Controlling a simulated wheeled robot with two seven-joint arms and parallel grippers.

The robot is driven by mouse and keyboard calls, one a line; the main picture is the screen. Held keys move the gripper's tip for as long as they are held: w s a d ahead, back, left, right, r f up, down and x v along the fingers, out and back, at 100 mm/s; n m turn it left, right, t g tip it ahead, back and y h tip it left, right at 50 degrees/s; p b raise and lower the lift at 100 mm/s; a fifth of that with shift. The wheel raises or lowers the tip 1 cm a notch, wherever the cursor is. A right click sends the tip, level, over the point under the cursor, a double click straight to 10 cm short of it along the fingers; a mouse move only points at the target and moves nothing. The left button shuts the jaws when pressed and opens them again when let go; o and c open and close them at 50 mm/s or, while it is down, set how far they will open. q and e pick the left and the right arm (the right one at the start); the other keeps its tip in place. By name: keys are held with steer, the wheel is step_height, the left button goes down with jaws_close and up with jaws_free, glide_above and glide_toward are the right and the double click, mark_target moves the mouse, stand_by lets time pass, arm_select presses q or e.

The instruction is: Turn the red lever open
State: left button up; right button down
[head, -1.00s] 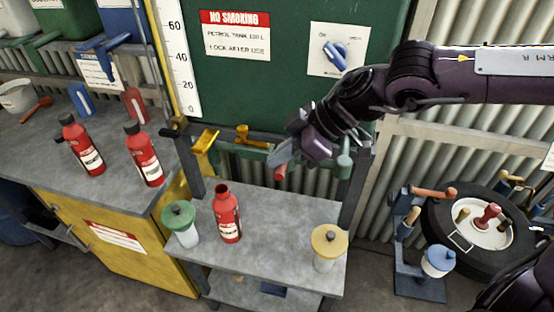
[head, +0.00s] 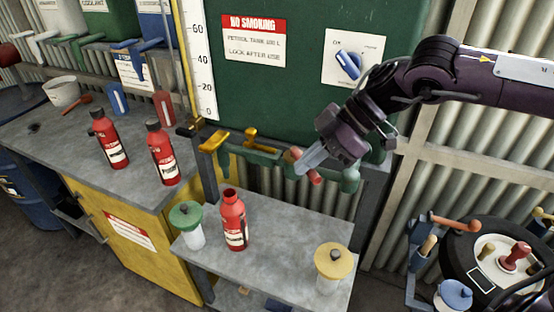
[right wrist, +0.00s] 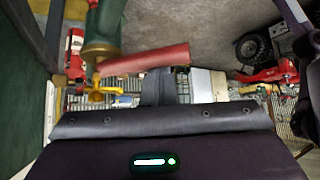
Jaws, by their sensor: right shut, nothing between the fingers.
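The red lever (head: 316,178) is on the green pipe under the green tank, above the small grey bench. Its red shows on both sides of my right finger in the head view. In the right wrist view the lever (right wrist: 145,59) lies nearly level, running right from the green valve body. My right gripper (head: 304,168) is shut and empty, its fingers across the lever in the head view. The right wrist view shows the fingers (right wrist: 157,88) close beside the lever; whether they touch it I cannot tell. My left gripper is not in view.
A yellow valve handle (head: 249,139) sits on the pipe left of the lever. An open red bottle (head: 233,220), a green-lidded jar (head: 188,222) and a yellow-lidded jar (head: 333,262) stand on the bench (head: 278,232). A blue switch (head: 348,64) is on the tank.

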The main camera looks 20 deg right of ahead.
steer(key=shift+d, duration=0.3)
steer(key=shift+w+d, duration=0.3)
steer(key=shift+d, duration=0.6)
steer(key=shift+w+d, duration=0.3)
steer(key=shift+d, duration=0.6)
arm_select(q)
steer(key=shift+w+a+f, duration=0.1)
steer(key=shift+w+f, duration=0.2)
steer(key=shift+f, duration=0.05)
arm_select(e)
steer(key=shift+r, duration=0.15)
steer(key=shift+w+d+r, duration=0.1)
steer(key=shift+w+d, duration=0.05)
arm_select(q)
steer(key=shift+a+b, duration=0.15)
steer(key=shift+b, duration=0.15)
